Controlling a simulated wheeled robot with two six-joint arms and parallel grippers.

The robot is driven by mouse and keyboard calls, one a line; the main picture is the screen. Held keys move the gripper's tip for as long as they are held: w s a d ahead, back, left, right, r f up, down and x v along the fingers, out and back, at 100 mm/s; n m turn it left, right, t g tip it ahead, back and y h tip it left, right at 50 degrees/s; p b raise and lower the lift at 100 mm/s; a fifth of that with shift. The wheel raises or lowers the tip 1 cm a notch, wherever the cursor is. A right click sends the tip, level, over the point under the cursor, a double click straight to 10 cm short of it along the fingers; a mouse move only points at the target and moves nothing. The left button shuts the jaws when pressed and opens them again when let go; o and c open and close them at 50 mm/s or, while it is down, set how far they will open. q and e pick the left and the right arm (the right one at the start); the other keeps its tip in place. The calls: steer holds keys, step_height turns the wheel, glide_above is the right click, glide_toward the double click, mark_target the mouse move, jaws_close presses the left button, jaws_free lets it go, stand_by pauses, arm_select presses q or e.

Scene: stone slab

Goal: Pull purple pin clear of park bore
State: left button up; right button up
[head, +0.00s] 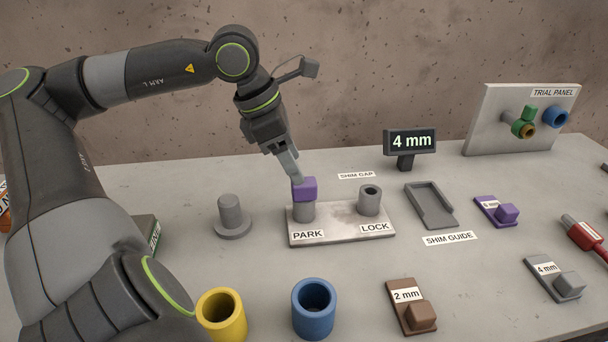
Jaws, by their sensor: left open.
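The purple pin (304,189) stands upright in the grey bore post marked PARK, its block-shaped head showing above the post (303,211). The post is on a pale base plate (340,231), with the empty LOCK bore (370,200) to its right. My left gripper (296,179) reaches down from above, its fingertips at the purple head. It is open; I see a finger close against the head, but the far finger is hidden, so I cannot tell whether it touches. The pin's lower part is hidden inside the post. My right gripper is not in view.
A grey stepped peg (231,217) stands left of the plate. Yellow (221,315) and blue (314,308) cups stand in front. A shim guide (430,204), a purple shim (496,211) and a 4 mm display (409,143) are to the right.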

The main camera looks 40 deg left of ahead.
mark_target(304, 198)
arm_select(q)
steer(key=shift+x, duration=2.95)
steer(key=c, duration=1.2)
